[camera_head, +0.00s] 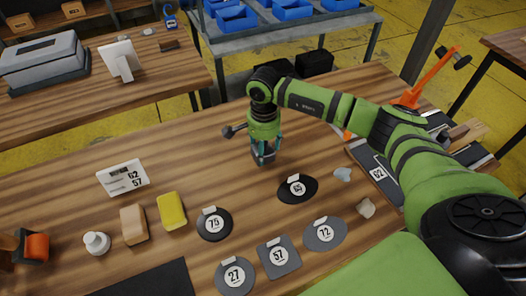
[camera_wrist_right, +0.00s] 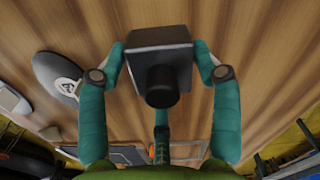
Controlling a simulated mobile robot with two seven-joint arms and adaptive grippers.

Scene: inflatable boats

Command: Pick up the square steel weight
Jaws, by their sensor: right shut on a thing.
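The square steel weight (camera_wrist_right: 160,48) is a dark grey square block with a round black knob, seen close up in the right wrist view. My right gripper (camera_wrist_right: 160,65) has its teal fingers closed on two opposite sides of the block. In the head view the right gripper (camera_head: 263,155) is over the middle of the wooden table (camera_head: 170,165), mostly hiding the weight between its fingers. I cannot tell for sure whether the weight touches the tabletop. My left gripper is not in view.
Numbered dark patches lie in front, including the 65 patch (camera_head: 298,189), the 75 patch (camera_head: 215,224) and the square 57 patch (camera_head: 279,256). The table's back left is clear.

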